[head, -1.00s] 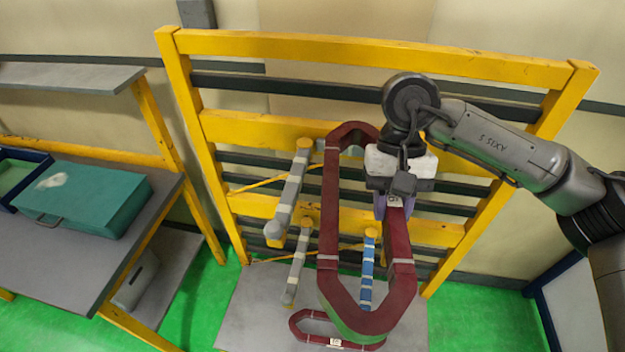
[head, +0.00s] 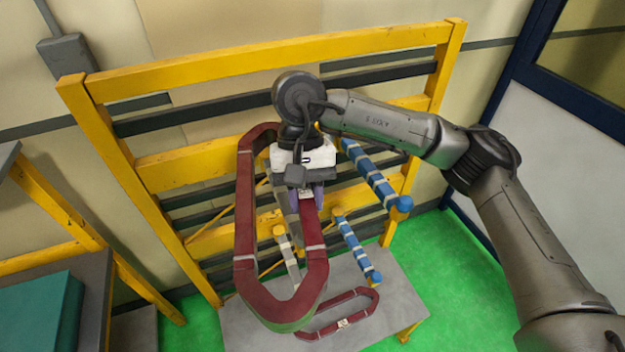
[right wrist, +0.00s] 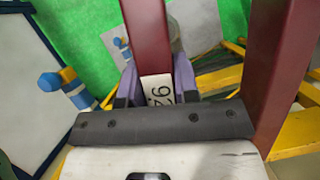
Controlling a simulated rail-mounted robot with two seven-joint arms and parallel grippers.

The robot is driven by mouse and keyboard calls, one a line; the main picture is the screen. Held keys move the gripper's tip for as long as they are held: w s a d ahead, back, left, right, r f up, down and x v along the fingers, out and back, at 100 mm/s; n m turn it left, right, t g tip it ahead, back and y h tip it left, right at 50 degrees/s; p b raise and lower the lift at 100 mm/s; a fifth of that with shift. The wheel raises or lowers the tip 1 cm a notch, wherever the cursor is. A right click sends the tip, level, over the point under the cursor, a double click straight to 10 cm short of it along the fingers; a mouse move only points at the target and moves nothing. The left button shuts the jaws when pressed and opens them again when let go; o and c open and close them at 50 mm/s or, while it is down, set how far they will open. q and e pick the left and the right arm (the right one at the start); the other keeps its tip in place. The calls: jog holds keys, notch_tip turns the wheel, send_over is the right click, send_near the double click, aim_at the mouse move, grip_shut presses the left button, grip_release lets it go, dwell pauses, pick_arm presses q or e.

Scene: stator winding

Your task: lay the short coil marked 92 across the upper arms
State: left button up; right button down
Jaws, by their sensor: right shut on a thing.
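The dark red coil (head: 246,215) is a long loop with pale bands. My right gripper (head: 308,190) is shut on its right long side and holds it in front of the rack. The label 92 shows between the purple fingers in the right wrist view, where the coil (right wrist: 148,35) runs away from the jaws. The blue upper arm (head: 375,178) of the rack sticks out to the right of the gripper, apart from the coil. The grey upper arm (head: 283,198) is mostly hidden behind the gripper and coil. My left gripper is not in view.
Lower on the rack are a grey arm (head: 287,255) and a blue arm (head: 357,248). A smaller red coil (head: 345,318) lies on the grey platform (head: 395,300). The yellow rack frame (head: 270,58) stands behind. A bench with a teal case (head: 42,312) is at left.

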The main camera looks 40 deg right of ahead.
jog(key=s+d+r+m+t+y+p, duration=0.1)
jog(key=s+d+r+m+t+p, duration=0.25)
jog(key=d+m, duration=0.4)
jog(key=s+d+r+m+t+y+p, duration=0.1)
jog(key=s+d+r+m+t+p, duration=0.1)
jog(key=d+m+p, duration=0.4)
pick_arm(q)
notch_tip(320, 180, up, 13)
jog(key=p, duration=0.3)
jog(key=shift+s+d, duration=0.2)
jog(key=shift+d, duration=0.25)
pick_arm(e)
jog(key=w+a+f+m, duration=0.2)
jog(key=w+a+f, duration=0.4)
jog(key=f, duration=0.5)
jog(key=shift+w+a, duration=0.15)
jog(key=shift+a, duration=0.8)
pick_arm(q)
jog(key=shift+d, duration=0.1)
pick_arm(e)
jog(key=shift+f, duration=0.1)
jog(key=c, duration=0.9)
grip_release()
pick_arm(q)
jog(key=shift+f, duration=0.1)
pick_arm(e)
jog(key=shift+o, duration=0.2)
